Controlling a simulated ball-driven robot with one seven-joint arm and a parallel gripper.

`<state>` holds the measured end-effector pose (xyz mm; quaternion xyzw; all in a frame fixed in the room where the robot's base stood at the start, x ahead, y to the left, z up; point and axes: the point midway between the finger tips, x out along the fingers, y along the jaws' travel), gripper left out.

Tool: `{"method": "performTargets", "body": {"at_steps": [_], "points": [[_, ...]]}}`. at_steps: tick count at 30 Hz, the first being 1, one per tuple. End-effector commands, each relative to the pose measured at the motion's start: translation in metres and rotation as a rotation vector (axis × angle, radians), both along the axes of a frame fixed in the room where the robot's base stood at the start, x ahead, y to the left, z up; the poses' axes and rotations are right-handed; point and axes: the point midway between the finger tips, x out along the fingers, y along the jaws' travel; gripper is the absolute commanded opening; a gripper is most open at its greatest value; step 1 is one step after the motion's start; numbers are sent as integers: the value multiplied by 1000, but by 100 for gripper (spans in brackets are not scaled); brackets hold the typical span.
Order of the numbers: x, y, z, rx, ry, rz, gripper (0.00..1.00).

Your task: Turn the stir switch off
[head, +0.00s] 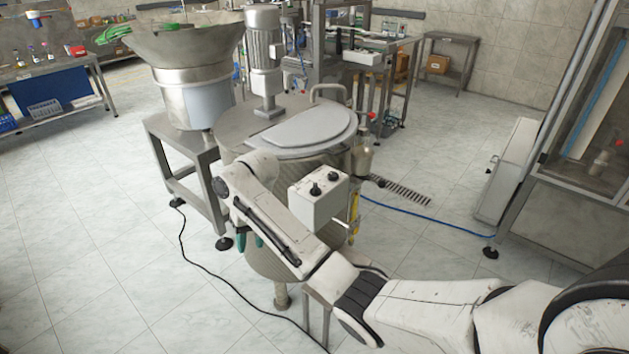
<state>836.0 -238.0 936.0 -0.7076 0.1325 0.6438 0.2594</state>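A pale control box (318,207) stands at the front of the steel mixing tank (225,125). Two black knobs sit on its top face, one nearer (315,188) and one farther (333,177). Which one is the stir switch, and how each is turned, are too small to tell. My white arm reaches in from the lower right, and its forearm passes just left of the box. My gripper (248,238) seems to be the dark teal parts low behind the forearm, left of and below the box. It is mostly hidden, so its opening does not show. It appears apart from the knobs.
A steel bowl feeder (180,60) on a stand is behind left. A black cable (200,268) and a blue hose (420,216) cross the tiled floor.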

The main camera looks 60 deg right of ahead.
Motion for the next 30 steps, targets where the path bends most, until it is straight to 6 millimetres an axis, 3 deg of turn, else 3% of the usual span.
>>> {"method": "performTargets", "body": {"at_steps": [1,6,9,12,15,20,30], "points": [[3,-33,20,-18,13,-48,39],[-7,-127,73,-60,78,-210,39],[-23,-175,101,-82,114,-305,39],[-40,-211,124,-100,142,-381,39],[-52,-232,138,-110,161,-432,39],[-59,-242,140,-113,172,-458,39],[-60,-241,88,-112,173,-457,39]]}}
